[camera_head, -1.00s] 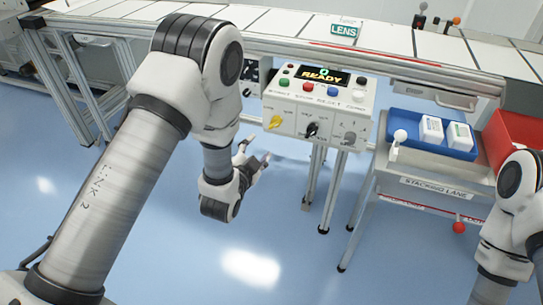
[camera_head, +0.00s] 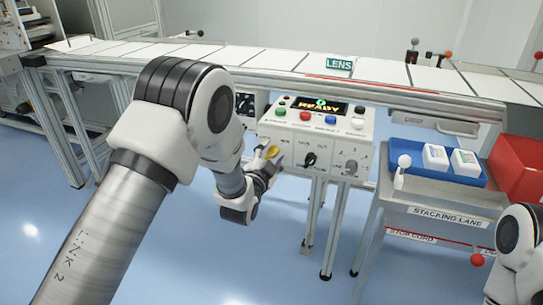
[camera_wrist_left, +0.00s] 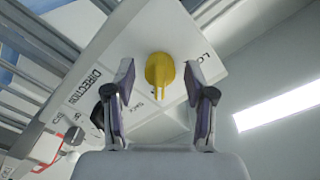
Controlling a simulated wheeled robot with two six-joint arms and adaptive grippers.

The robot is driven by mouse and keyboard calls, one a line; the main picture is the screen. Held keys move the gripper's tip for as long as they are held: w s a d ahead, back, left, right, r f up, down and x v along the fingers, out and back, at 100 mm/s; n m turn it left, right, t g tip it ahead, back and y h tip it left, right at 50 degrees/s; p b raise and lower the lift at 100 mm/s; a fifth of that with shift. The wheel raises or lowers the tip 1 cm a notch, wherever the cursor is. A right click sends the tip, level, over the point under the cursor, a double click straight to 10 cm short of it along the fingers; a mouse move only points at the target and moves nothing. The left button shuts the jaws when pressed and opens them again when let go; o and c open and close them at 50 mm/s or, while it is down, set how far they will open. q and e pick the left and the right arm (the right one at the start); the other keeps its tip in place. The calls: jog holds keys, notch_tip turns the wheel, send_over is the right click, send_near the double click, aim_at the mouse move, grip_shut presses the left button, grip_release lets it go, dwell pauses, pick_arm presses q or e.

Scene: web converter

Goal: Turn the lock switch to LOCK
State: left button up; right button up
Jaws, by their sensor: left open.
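The yellow rotary knob, the lock switch (camera_head: 272,151), is at the left of the lower row on the white control box (camera_head: 326,130). In the left wrist view the yellow knob (camera_wrist_left: 159,70) shows with a label starting "LO" to its right, the rest cut off by a finger. My left gripper (camera_head: 266,164) is open at the knob. In the left wrist view its two fingers (camera_wrist_left: 160,82) stand on either side of the knob, with gaps left and right. Whether the knob lies fully between the fingertips in depth is unclear. My right gripper is out of view.
A black knob (camera_head: 310,159) and a grey knob (camera_head: 350,167) sit right of the yellow one. Coloured buttons and a READY display (camera_head: 319,106) are above. A blue tray (camera_head: 436,165) with white boxes and a red bin (camera_head: 519,169) stand right. The conveyor runs behind.

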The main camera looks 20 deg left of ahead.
pick_arm(q)
grip_shut()
jog(key=shift+n, duration=0.3)
jog(key=n+p, duration=0.1)
jog(key=n, duration=0.3)
jog(key=n+p, duration=0.1)
jog(key=n, duration=0.3)
jog(key=shift+a+n, duration=0.1)
jog(key=shift+n, duration=0.3)
jog(key=n+p, duration=0.1)
jog(key=n, duration=0.3)
jog(key=shift+p, duration=0.3)
jog(key=shift+a+n+p, duration=0.1)
jog(key=shift+n+p, duration=0.35)
jog(key=shift+n, duration=1.85)
jog(key=shift+f, duration=0.1)
